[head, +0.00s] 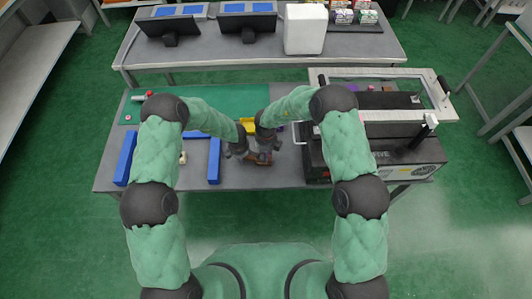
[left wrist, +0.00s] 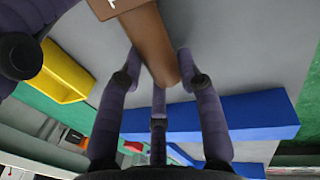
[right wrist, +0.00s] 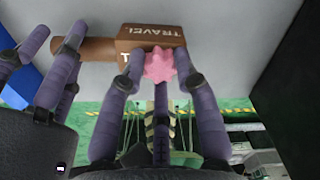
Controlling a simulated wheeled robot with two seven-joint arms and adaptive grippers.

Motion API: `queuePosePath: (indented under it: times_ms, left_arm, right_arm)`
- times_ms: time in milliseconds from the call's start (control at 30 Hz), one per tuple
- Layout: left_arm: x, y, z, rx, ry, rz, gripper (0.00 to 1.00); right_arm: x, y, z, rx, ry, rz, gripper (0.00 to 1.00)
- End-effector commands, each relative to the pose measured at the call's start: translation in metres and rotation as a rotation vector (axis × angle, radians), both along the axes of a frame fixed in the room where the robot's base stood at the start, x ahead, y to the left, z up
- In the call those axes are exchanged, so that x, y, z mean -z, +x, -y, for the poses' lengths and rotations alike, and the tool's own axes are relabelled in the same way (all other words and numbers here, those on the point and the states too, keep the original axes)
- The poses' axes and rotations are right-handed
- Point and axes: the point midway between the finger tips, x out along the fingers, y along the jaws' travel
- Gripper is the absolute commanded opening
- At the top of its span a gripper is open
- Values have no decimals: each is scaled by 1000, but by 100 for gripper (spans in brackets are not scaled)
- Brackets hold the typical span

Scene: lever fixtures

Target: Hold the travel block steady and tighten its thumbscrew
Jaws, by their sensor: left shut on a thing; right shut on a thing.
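The travel block (right wrist: 138,35) is brown with white lettering that reads TRAVEL, and it has a round brown handle on one side. In the head view the block (head: 263,158) is low over or on the grey table, largely hidden by my grippers. My left gripper (left wrist: 160,72) is shut around the brown handle (left wrist: 152,42). My right gripper (right wrist: 160,72) is shut on the pink star-shaped thumbscrew (right wrist: 160,66) at the block's side. The thumbscrew's shaft is hidden.
A yellow bin (head: 249,125) stands just behind my grippers. Blue rails (head: 214,160) lie left of them on the grey table (head: 285,174). A dark machine with a light frame (head: 385,156) stands close on the right. The table front is clear.

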Motion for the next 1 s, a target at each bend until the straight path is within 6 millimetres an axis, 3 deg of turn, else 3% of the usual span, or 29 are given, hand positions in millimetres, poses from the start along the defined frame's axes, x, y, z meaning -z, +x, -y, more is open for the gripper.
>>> queuePosePath:
  times_ms: [300, 333, 400, 767, 1000]
  left_arm:
    - [1, -1, -3, -3, 5, -3, 0]
    - [1, -1, -3, -2, 6, -4, 0]
    - [1, -1, -3, -2, 6, -3, 0]
    - [1, -1, 0, 1, 2, -3, 0]
    - [1, -1, 0, 1, 1, -2, 0]
  right_arm:
    - [0, -1, 2, 2, -4, -3, 0]
    - [0, -1, 2, 2, -4, -3, 37]
    - [0, -1, 2, 2, -3, -3, 56]
    - [0, 0, 0, -4, -1, -1, 56]
    - [0, 0, 0, -126, 0, -1, 56]
